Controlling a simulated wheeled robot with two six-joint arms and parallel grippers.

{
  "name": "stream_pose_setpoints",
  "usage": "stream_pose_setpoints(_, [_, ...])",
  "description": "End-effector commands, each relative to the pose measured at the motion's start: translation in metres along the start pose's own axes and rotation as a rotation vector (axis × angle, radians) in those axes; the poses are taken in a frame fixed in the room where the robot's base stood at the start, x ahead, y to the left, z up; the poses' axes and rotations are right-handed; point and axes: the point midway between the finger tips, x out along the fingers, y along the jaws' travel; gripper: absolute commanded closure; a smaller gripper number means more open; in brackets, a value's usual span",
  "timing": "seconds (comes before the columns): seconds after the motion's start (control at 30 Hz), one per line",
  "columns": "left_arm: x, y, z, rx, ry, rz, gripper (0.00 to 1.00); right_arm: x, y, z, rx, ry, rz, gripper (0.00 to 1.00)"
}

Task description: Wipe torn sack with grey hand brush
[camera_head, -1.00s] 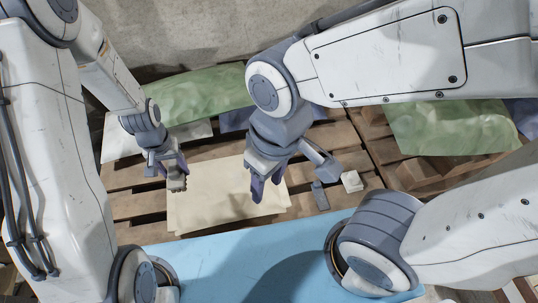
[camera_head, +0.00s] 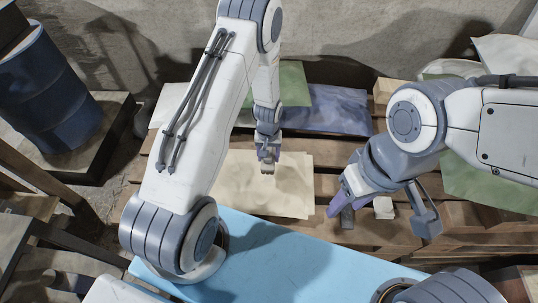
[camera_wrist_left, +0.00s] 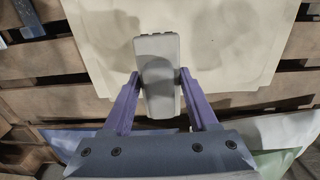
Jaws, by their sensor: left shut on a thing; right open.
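The torn sack (camera_head: 235,200) is a flat cream sheet on a wooden pallet, in the middle of the head view. It fills the upper part of the left wrist view (camera_wrist_left: 225,35). My left gripper (camera_head: 268,158) is shut on the grey hand brush (camera_wrist_left: 160,80), one purple finger on each side of it. The brush is over the sack's far part; I cannot tell whether it touches. In the head view only a small bit of it shows below the fingers. My right gripper (camera_head: 342,200) is open and empty, right of the sack.
A dark grey block (camera_head: 347,218) and a whitish block (camera_head: 383,208) lie near my right gripper. A blue-grey sack (camera_head: 340,108) and a green sack (camera_head: 292,85) lie behind. A light blue surface (camera_head: 290,262) is in front. A blue barrel (camera_head: 50,90) stands far left.

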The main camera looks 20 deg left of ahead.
Motion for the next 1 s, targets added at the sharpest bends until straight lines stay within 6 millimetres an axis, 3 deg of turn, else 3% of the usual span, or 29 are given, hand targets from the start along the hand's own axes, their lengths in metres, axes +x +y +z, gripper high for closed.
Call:
stream_pose_setpoints(0.57, [0.061,0.002,0.000,0.005,0.000,0.000,1.00,0.051,0.004,0.003,0.000,0.000,0.000,0.50])
stream_pose_setpoints(1.0, [0.056,0.002,0.030,0.006,-0.001,0.000,1.00,0.038,0.003,0.002,0.000,0.000,0.000,0.50])
